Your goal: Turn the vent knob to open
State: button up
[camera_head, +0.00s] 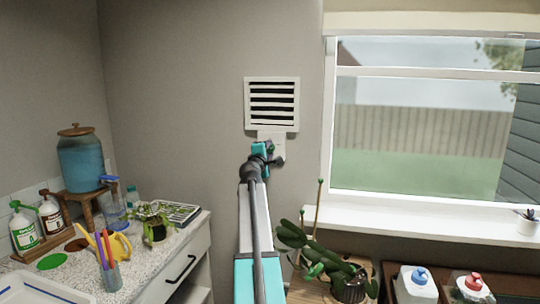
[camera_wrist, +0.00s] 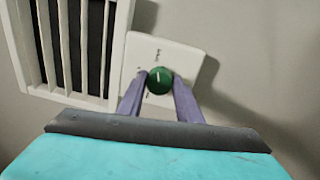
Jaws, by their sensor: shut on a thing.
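The vent knob (camera_wrist: 160,80) is a round green dial with a light pointer line, on a white square plate (camera_wrist: 184,60) on the wall. The marks on the plate are too small to read. The white slatted vent (camera_head: 271,104) is right above the plate in the head view, and it also shows at the left in the wrist view (camera_wrist: 62,85). My gripper (camera_wrist: 160,84) has one finger on each side of the knob and is shut on it. In the head view my gripper (camera_head: 266,150) covers most of the plate and hides the knob.
A window (camera_head: 430,125) with a white sill (camera_head: 425,225) is to the right. A counter (camera_head: 130,247) with bottles, a yellow watering can (camera_head: 115,246) and a blue dispenser (camera_head: 80,160) is at the left. A leafy potted plant (camera_head: 335,268) stands below, right of my arm.

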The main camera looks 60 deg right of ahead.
jog(key=shift+w+a+f, duration=0.1)
jog(key=shift+f, duration=0.05)
jog(key=o, duration=1)
jog(key=shift+s+v, duration=0.2)
jog(key=shift+v, duration=1)
jog(key=shift+b+v, duration=0.85)
jog(key=shift+v, duration=4.75)
jog(key=shift+w, duration=0.15)
